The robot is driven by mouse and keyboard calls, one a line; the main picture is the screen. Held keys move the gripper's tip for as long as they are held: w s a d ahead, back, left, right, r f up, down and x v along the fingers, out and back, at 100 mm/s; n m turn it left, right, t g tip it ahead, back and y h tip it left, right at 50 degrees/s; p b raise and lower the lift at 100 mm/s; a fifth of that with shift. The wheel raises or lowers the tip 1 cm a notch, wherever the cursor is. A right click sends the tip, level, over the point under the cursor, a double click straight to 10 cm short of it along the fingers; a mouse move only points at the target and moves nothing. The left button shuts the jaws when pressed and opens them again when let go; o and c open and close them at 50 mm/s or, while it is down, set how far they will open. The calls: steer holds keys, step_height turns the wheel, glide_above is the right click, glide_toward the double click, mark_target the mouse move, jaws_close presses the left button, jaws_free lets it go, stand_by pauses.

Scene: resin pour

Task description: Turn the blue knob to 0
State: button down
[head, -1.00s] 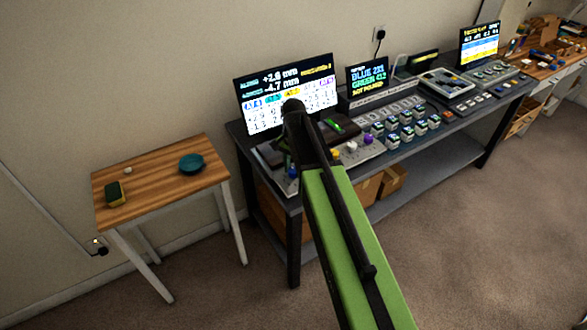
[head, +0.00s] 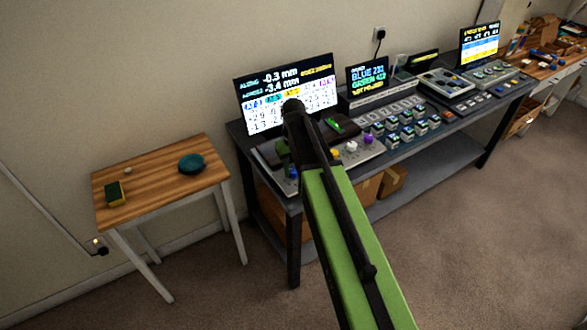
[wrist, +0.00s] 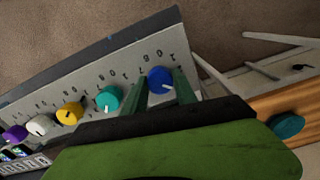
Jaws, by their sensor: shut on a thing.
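The blue knob (wrist: 160,78) is at the end of a row of knobs on a grey panel. In the wrist view it sits between the two green fingers of my gripper (wrist: 163,88), which is shut on it. A white pointer mark on the knob points toward the lower right of the wrist view. Printed numbers surround the knob, but they are too small to read surely. In the head view the blue knob (head: 292,172) shows at the panel's left end, partly behind my gripper. The screen (head: 288,95) behind reads -0.3 mm along and -3.4 mm across.
A teal knob (wrist: 109,98) is close beside the blue one, then yellow (wrist: 70,113), white (wrist: 38,125) and purple (wrist: 14,133) knobs. A small wooden table (head: 150,190) stands left of the bench, holding a teal dish (head: 191,163) and a sponge (head: 115,193).

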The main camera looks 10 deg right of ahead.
steer(key=n, duration=0.5)
steer(key=shift+n, duration=0.3)
steer(key=n, duration=1)
steer(key=shift+n, duration=0.4)
steer(key=n, duration=0.5)
steer(key=shift+n, duration=0.7)
steer(key=c, duration=1)
jaws_free()
steer(key=shift+o, duration=0.2)
